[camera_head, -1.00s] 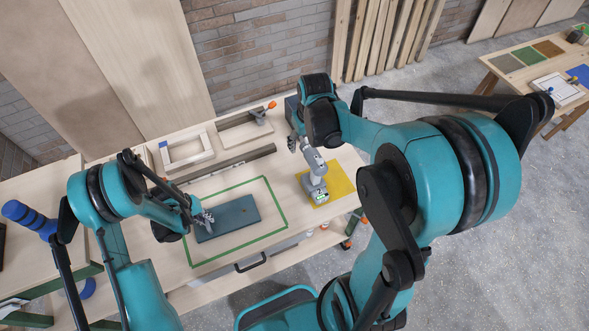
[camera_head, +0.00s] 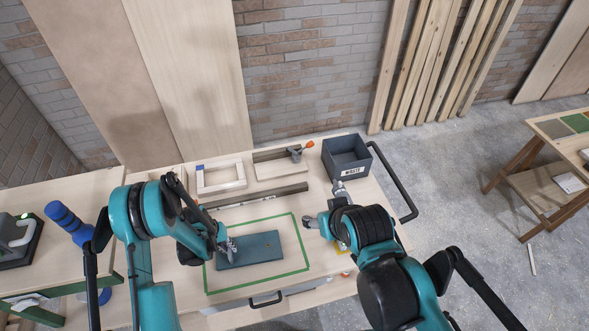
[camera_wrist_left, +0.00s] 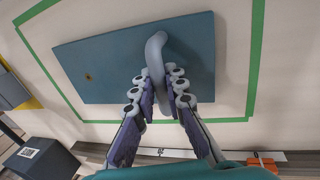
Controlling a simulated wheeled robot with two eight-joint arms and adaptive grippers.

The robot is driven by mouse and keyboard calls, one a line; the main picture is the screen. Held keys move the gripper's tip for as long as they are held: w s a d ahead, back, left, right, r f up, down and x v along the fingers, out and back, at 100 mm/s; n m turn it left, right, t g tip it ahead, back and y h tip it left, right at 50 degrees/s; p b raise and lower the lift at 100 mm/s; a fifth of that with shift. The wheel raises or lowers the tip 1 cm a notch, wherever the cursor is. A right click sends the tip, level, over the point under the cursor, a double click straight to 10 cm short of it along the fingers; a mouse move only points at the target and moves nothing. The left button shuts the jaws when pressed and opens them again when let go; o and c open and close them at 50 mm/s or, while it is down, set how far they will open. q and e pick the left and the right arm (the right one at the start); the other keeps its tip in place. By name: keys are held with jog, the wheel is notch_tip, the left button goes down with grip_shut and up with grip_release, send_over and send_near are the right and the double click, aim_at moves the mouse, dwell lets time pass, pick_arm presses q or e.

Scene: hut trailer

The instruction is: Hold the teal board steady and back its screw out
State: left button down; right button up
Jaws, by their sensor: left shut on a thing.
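The teal board (camera_head: 262,247) lies flat inside a green tape outline on the bench. Its screw (camera_wrist_left: 88,77) shows as a small brassy dot near the board's left side in the left wrist view. My left gripper (camera_wrist_left: 158,84) is shut on the board's curved grey handle (camera_wrist_left: 156,48); in the head view it (camera_head: 228,247) is at the board's left end. My right gripper (camera_head: 325,208) is above the bench, right of the board and apart from it. My arm hides much of it, so its grip is unclear. The grey-white power driver cannot be clearly made out in the head view.
A grey waste bin (camera_head: 347,160) stands at the bench's back right. A white frame (camera_head: 221,187) and a wooden tray with an orange-knobbed clamp (camera_head: 297,155) lie at the back. A dark bar (camera_head: 258,196) lies behind the green outline (camera_head: 305,262). The outline's front strip is clear.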

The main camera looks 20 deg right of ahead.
pick_arm(q)
jog(key=c, duration=1.5)
grip_release()
